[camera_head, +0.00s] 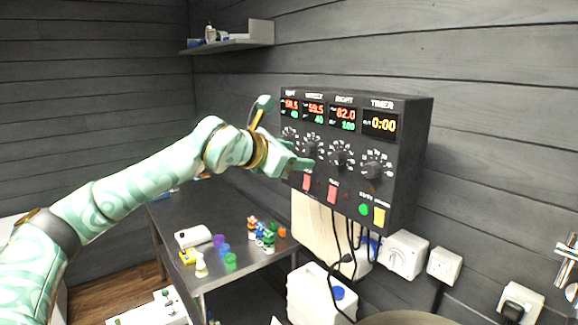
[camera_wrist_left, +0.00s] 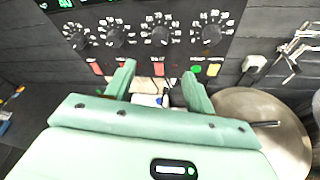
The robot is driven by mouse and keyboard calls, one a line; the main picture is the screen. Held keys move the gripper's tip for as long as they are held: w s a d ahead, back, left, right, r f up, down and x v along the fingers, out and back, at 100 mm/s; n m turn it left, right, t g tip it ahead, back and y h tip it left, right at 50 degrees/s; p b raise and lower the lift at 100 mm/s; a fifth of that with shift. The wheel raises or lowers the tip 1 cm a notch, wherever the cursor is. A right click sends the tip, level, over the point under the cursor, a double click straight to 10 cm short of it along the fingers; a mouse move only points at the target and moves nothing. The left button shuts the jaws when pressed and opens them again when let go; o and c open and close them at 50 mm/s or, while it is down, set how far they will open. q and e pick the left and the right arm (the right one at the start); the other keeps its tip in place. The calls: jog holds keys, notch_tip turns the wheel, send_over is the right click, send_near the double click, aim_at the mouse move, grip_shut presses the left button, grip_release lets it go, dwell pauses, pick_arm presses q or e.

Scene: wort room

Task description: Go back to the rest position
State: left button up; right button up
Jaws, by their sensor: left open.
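My left arm comes in from the left in the head view, patterned pale green and white. Its gripper (camera_head: 300,165) is in front of the lower left part of a dark control box (camera_head: 408,150) on the wall. In the left wrist view the gripper (camera_wrist_left: 160,85) has its two green fingers apart with nothing held between them. The box's knobs (camera_wrist_left: 160,33) and red switches (camera_wrist_left: 158,69) lie beyond the fingertips. Whether a finger touches the box cannot be told. My right gripper does not show.
A metal table (camera_head: 215,208) below holds small colored cups and figures. A white canister (camera_head: 318,295) stands under the box, with hanging cables (camera_head: 350,235) above it. Wall sockets (camera_head: 403,254) and a tap (camera_head: 568,262) are at right. A shelf (camera_head: 230,43) is at upper left.

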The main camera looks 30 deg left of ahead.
pick_arm(q)
jog(key=shift+s+a+r, duration=0.1)
jog(key=shift+s+r, duration=0.15)
jog(key=shift+s, duration=0.45)
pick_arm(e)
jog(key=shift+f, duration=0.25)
